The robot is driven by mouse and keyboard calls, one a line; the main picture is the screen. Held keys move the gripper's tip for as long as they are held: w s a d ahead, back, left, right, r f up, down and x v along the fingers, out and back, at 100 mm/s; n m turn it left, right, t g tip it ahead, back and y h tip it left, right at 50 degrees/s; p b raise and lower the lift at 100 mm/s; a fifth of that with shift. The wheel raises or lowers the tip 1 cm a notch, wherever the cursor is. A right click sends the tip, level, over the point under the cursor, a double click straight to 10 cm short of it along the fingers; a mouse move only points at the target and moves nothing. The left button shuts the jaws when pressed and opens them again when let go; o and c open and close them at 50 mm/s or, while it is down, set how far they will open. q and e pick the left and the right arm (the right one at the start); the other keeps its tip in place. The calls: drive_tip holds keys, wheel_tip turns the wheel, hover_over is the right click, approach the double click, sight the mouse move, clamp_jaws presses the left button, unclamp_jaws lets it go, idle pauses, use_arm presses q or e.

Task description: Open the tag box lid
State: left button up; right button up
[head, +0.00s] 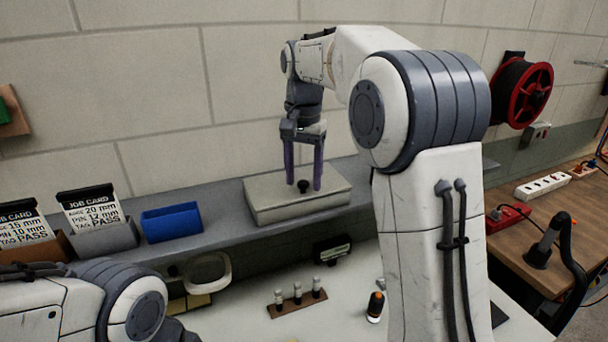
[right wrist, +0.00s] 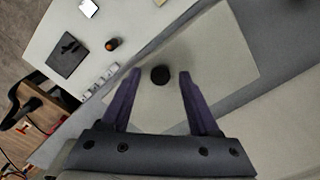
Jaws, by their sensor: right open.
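The tag box (head: 300,205) is a flat, pale box on the grey shelf, with its lid (head: 265,191) shut. A small black knob (head: 303,186) stands up from the lid. My right gripper (head: 303,184) points down over the lid with its purple fingers spread on either side of the knob. In the right wrist view the gripper (right wrist: 157,76) is open, and the knob (right wrist: 160,75) sits between its fingertips, apart from both. The pale lid (right wrist: 215,60) lies below. My left arm shows at the lower left, but its gripper is out of view.
On the shelf (head: 215,243) left of the box are a blue bin (head: 172,222) and two job cards (head: 92,214) in holders. Below, a white table (head: 240,325) holds a rack of pegs (head: 297,299) and a black-and-orange tool (head: 375,307). A wall stands close behind the box.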

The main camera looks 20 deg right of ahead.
clamp_jaws()
idle(1.4)
